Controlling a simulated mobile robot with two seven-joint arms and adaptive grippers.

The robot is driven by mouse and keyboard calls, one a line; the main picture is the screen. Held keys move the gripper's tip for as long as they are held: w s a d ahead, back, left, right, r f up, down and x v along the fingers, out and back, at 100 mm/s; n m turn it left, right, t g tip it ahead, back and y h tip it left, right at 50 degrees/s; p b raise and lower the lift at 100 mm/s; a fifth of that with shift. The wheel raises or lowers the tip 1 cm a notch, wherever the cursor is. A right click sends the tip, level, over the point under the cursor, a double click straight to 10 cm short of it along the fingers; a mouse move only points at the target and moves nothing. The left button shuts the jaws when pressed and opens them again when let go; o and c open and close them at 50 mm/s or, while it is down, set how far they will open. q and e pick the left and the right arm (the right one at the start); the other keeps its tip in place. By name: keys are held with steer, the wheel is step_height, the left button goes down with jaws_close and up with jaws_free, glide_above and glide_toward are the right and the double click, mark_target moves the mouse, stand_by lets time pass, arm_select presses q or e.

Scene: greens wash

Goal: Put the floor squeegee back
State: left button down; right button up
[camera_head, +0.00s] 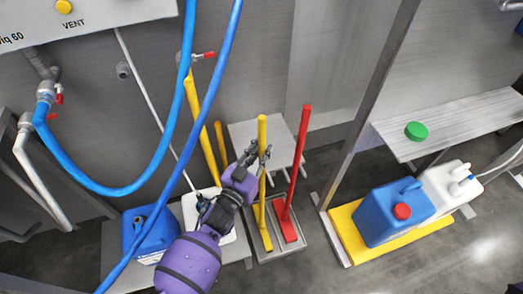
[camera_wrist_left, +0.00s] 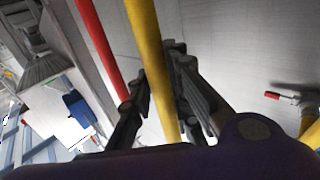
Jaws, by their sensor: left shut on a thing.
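My left gripper (camera_head: 258,156) is shut on the upper part of a yellow pole, which I take to be the floor squeegee (camera_head: 262,132). The pole stands nearly upright, and its yellow lower end is in or just over a grey floor tray (camera_head: 268,255); I cannot tell whether it touches. In the left wrist view the yellow squeegee pole (camera_wrist_left: 147,45) runs between the dark fingers (camera_wrist_left: 158,90). A red-handled tool (camera_head: 298,155) stands in the same tray, just right of the squeegee, apart from my fingers. My right gripper is not in view.
A grey slotted rack (camera_head: 258,130) is behind the poles. Blue hoses (camera_head: 212,85) hang at left near my arm. A blue jug (camera_head: 398,212) stands on a yellow tray (camera_head: 348,243) at right, below a bench (camera_head: 455,124).

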arm_select(q)
steer(key=shift+f, duration=0.1)
steer(key=c, duration=1.6)
jaws_free()
steer(key=shift+c, duration=0.2)
steer(key=v, duration=1.2)
steer(key=shift+b, duration=0.3)
